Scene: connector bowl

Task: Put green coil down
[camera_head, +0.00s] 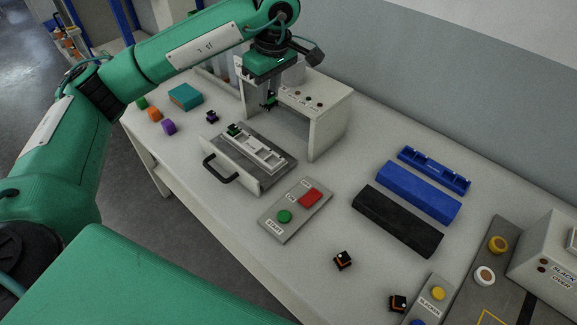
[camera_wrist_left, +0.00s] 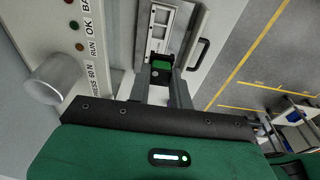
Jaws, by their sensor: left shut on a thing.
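My left gripper (camera_head: 268,98) comes down in front of the white press housing (camera_head: 331,118). It is shut on a small black and green coil (camera_head: 269,101), held above the table. In the left wrist view the green coil (camera_wrist_left: 161,65) shows between the two fingertips (camera_wrist_left: 160,82). The pale slotted holder (camera_head: 262,152) lies on a grey drawer plate with a black handle, in front of and to the left of the housing. Another black and green part (camera_head: 234,129) sits at the holder's far left end. My right gripper is not in view.
A button panel (camera_head: 287,215) with green and red buttons lies in front of the holder. Blue and black bars (camera_head: 398,220) lie to the right. Loose orange-black parts (camera_head: 343,260) lie near the front. Small coloured blocks and a teal box (camera_head: 185,97) lie at the left.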

